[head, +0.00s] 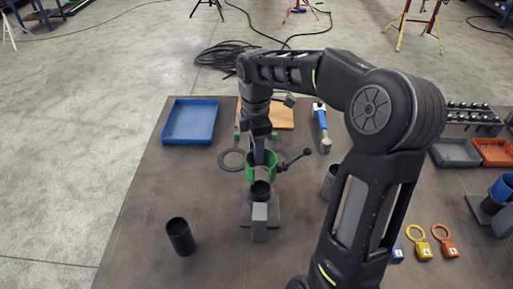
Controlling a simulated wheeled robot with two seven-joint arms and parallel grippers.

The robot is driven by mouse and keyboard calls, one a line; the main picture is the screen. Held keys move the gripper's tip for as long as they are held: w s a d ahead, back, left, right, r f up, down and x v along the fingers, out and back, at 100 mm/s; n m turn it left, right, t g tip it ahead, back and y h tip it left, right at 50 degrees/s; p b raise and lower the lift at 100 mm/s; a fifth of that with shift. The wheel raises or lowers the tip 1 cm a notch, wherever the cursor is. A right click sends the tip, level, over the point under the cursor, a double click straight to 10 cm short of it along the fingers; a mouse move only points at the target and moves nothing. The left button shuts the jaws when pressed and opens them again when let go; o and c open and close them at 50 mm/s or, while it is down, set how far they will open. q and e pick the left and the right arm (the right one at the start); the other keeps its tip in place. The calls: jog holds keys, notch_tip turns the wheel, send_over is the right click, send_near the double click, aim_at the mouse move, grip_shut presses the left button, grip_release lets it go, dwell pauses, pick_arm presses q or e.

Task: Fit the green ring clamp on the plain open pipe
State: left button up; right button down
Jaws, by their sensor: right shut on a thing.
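The green ring clamp (250,171) has a dark screw handle sticking out to its right. My right gripper (263,160) points down and is shut on it. The ring is over the top of a dark open pipe (261,189) in a grey stand (277,216). The pipe's mouth shows just in front of the green band. I cannot tell whether the ring is around the pipe or only above and behind it. My left gripper is not in view.
A loose dark tube (181,237) stands front left, and another (329,181) stands beside my right arm. A blue tray (187,142) lies back left. A blue-collared pipe (501,188) and numbered tags (418,247) are right. The left table area is mostly clear.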

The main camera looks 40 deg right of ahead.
jog(key=shift+f+b, duration=1.6)
jog(key=shift+f, duration=0.55)
jog(key=shift+d+r+m, duration=0.1)
jog(key=shift+d+m, duration=0.05)
jog(key=shift+m, duration=0.35)
